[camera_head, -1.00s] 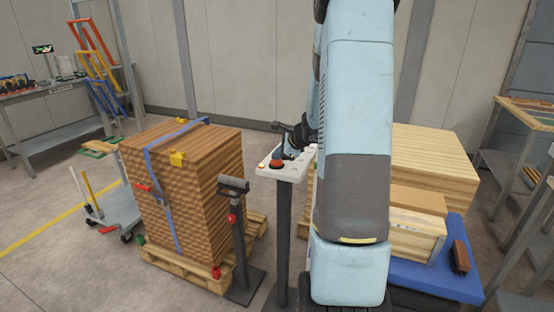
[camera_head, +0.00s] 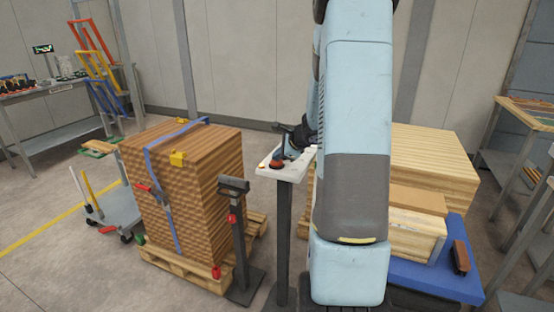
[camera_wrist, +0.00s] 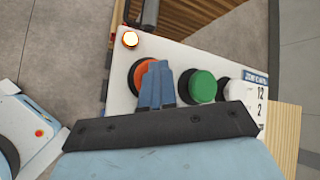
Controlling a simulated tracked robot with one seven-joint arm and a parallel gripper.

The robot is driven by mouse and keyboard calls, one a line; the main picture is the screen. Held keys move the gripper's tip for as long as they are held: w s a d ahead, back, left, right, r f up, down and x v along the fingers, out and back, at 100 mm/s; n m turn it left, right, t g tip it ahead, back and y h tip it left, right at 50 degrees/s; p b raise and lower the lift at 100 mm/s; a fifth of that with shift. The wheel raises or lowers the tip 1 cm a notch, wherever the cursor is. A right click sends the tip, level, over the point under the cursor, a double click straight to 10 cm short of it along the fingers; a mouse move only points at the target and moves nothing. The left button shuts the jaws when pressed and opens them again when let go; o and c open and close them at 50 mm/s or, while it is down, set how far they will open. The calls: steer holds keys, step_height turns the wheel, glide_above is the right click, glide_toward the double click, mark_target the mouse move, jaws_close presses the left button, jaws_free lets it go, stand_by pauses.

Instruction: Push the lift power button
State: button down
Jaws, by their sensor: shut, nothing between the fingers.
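A white control panel (camera_head: 298,173) stands on a dark post, left of my arm. A red-orange button (camera_head: 277,164) sits on it; the wrist view shows this button (camera_wrist: 140,78) partly hidden behind my fingers. My gripper (camera_head: 283,154) is shut and empty at the panel. In the wrist view, the blue fingertips (camera_wrist: 157,66) overlap the red-orange button; I cannot tell whether they touch it. A green button (camera_wrist: 200,86) lies to the right of the fingers, with a partly hidden control beyond it. No label naming lift power is readable.
A strapped wooden stack (camera_head: 185,165) on a pallet (camera_head: 190,270) stands left of the panel. A dark post stand (camera_head: 240,240) is between them. Pale wooden boxes (camera_head: 430,160) and a blue platform (camera_head: 450,275) lie to the right.

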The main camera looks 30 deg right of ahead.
mark_target(279, 162)
steer(key=shift+s+f, duration=0.2)
steer(key=shift+w+r, duration=0.2)
steer(key=shift+r, duration=3.05)
